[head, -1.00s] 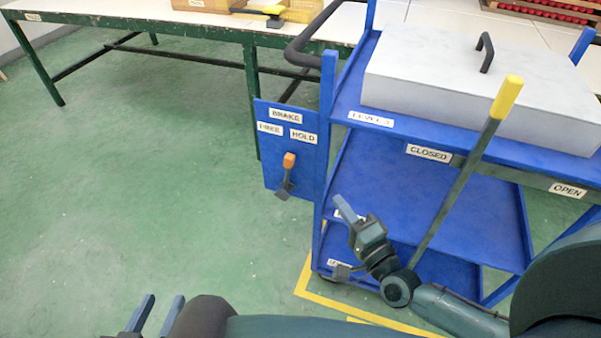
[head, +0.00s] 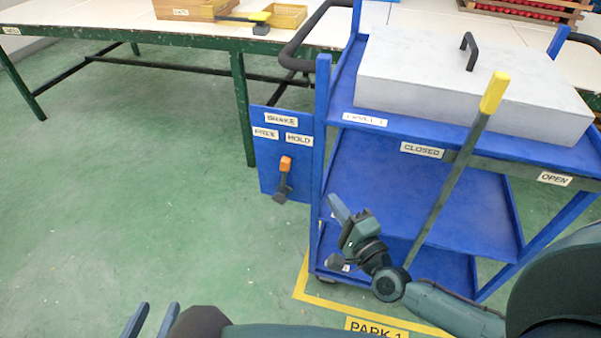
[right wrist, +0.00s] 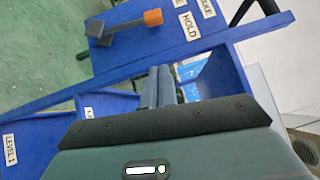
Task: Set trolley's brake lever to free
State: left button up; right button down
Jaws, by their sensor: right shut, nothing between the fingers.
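The brake lever (head: 285,164) has an orange tip and a grey lower end, and is mounted on a blue brake panel (head: 268,178) at the trolley's left side. It points up and leans slightly right, toward the HOLD label (head: 299,138); the FREE label (head: 265,133) is to the left. My right gripper (head: 338,207) is shut and empty, to the right of and below the lever, apart from it. In the right wrist view the lever (right wrist: 152,17) shows beyond the shut fingers (right wrist: 157,84). My left gripper (head: 152,318) is open and empty at the bottom left edge.
The blue trolley (head: 346,130) carries a grey lidded box (head: 430,80) on top. A long yellow-tipped lever (head: 455,170) crosses its front near the CLOSED label. A green-framed table (head: 150,37) stands behind. Green floor left of the panel is clear.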

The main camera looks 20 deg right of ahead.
aim_at(284, 177)
jog(key=x, duration=0.9)
jog(key=shift+a+r, duration=0.1)
jog(key=shift+w+a+r, duration=0.1)
jog(key=shift+w+a, duration=0.15)
jog(key=shift+a, duration=0.25)
jog(key=shift+w+a+r, duration=0.1)
jog(key=shift+w+a, duration=0.15)
jog(key=shift+a, duration=0.3)
jog(key=shift+w+a, duration=0.3)
jog(key=shift+a, duration=0.15)
